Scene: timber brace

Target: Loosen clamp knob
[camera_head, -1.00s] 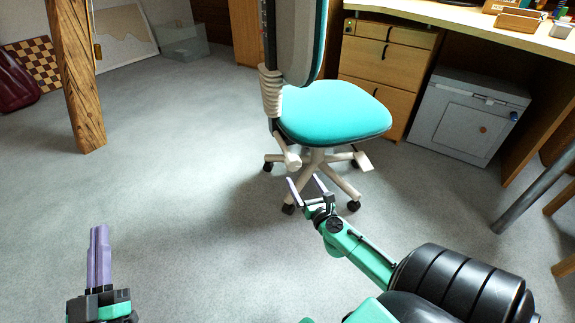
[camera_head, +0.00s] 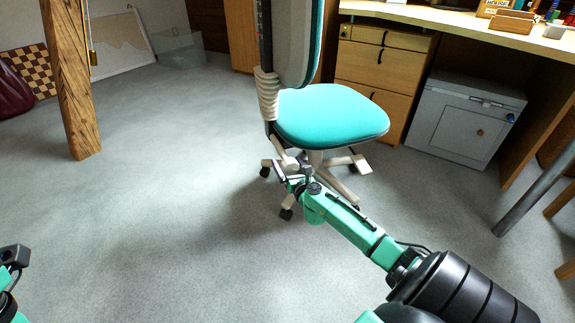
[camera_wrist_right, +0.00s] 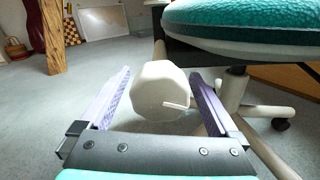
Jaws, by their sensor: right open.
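The cream, faceted clamp knob (camera_wrist_right: 160,92) of the chair sits between the two purple-grey fingers of my right gripper (camera_wrist_right: 160,76) in the right wrist view. The fingers are open, with a visible gap on the left side; on the right the gap is narrow. In the head view my right gripper (camera_head: 288,166) is at the lever and knob area under the teal chair seat (camera_head: 330,116), and its fingers partly cover that area. My left gripper (camera_head: 12,262) is only partly in view at the left edge, and its fingers cannot be made out.
The chair's cream wheeled base (camera_head: 335,185) stands close to my right gripper. A wooden post (camera_head: 72,90) is at the left. A drawer unit (camera_head: 375,75), a grey cabinet (camera_head: 462,120) and a desk (camera_head: 450,14) stand behind.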

